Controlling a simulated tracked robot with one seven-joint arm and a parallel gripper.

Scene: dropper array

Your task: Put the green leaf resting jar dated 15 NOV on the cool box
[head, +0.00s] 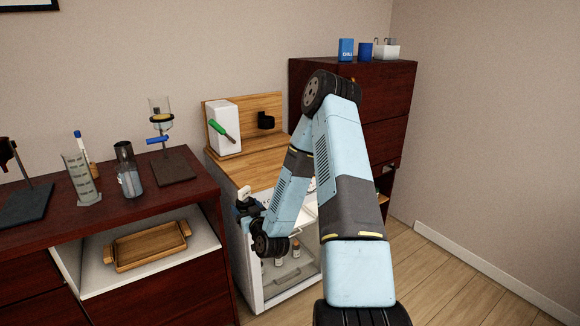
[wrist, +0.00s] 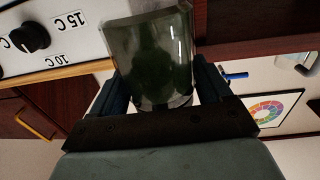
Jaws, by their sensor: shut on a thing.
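My gripper (wrist: 155,98) is shut on a dark green glass jar (wrist: 150,50), which fills the upper middle of the wrist view. No date or label is readable on the jar from here. In the head view my gripper (head: 247,207) is at the front left of a white cabinet with a wooden top (head: 230,262), and a pale part shows at its end. A dial (wrist: 30,37) marked 15 C and 10 C shows in the wrist view. I cannot tell which thing is the cool box.
A wooden tray (head: 147,246) lies below. Blue containers (head: 346,50) stand on the tall dark cabinet (head: 385,91). Bare floor is at right.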

